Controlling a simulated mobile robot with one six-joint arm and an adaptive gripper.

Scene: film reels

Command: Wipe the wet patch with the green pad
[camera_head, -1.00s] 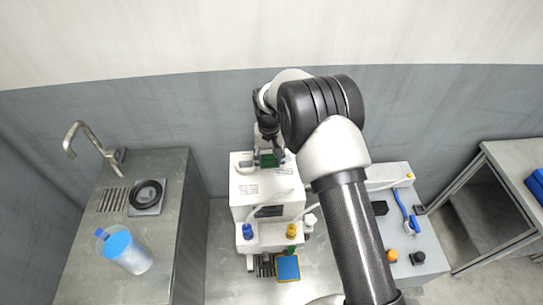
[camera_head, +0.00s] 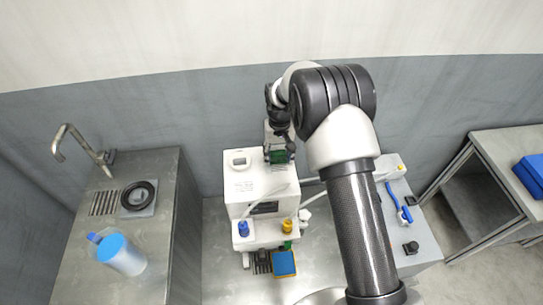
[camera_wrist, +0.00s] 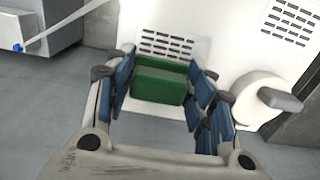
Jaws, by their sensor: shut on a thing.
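The green pad (camera_wrist: 160,80) is between the blue-lined fingers of my gripper (camera_wrist: 163,92), which is shut on it. I cannot tell whether the pad touches a surface. I cannot make out a wet patch in either view; my arm hides part of the bench.
A steel sink counter (camera_head: 165,210) with a tap (camera_head: 85,150), a black ring (camera_head: 138,195) and a blue-lidded jug (camera_head: 122,255) stands left. A blue, orange-edged square (camera_head: 284,263) lies before the machine. A grey unit (camera_head: 420,245) is right of my arm.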

